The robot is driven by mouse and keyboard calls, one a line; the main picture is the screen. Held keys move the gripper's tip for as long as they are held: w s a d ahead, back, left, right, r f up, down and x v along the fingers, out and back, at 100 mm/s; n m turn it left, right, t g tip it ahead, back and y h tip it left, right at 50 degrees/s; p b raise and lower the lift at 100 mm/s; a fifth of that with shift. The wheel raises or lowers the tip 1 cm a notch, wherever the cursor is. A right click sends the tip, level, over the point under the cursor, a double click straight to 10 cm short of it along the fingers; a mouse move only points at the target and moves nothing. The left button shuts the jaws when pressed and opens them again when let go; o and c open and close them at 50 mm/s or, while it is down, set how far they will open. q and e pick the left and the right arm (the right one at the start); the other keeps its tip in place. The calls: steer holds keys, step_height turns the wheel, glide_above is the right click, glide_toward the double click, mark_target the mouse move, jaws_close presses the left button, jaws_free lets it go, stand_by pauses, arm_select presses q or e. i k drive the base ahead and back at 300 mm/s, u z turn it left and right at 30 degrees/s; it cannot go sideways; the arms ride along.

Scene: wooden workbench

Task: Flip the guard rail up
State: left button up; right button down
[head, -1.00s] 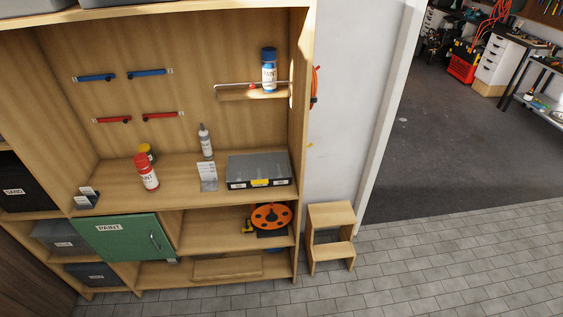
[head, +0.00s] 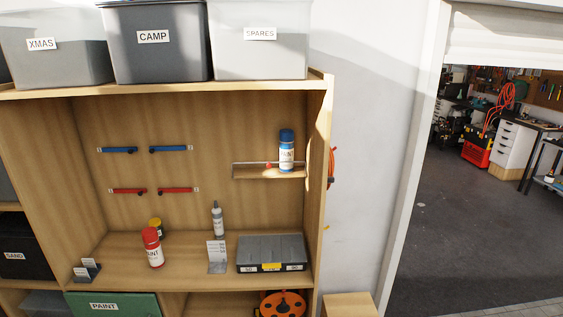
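A small wooden shelf (head: 250,174) is fixed to the back panel of the cabinet at the right. A thin grey rail (head: 248,163) runs along it, just above the board. A small red part (head: 268,166) sits by the rail. A blue paint can (head: 287,152) stands upright at the shelf's right end. Whether the rail passes in front of or behind the can is too small to tell, and so is how it is hinged. Neither of my grippers is in view.
Blue bars (head: 170,149) and red bars (head: 175,190) are on the back panel. A red can (head: 153,248), a grey bottle (head: 217,218) and a grey case (head: 271,252) stand on the surface below. Bins such as CAMP (head: 155,60) stand on top. A doorway opens at the right.

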mark_target(269, 164)
steer(key=z, duration=0.05)
steer(key=k, duration=0.45)
steer(key=u, duration=0.45)
steer(key=i, duration=0.7)
steer(key=z, duration=0.6)
steer(key=i, duration=0.6)
steer(key=z, duration=0.6)
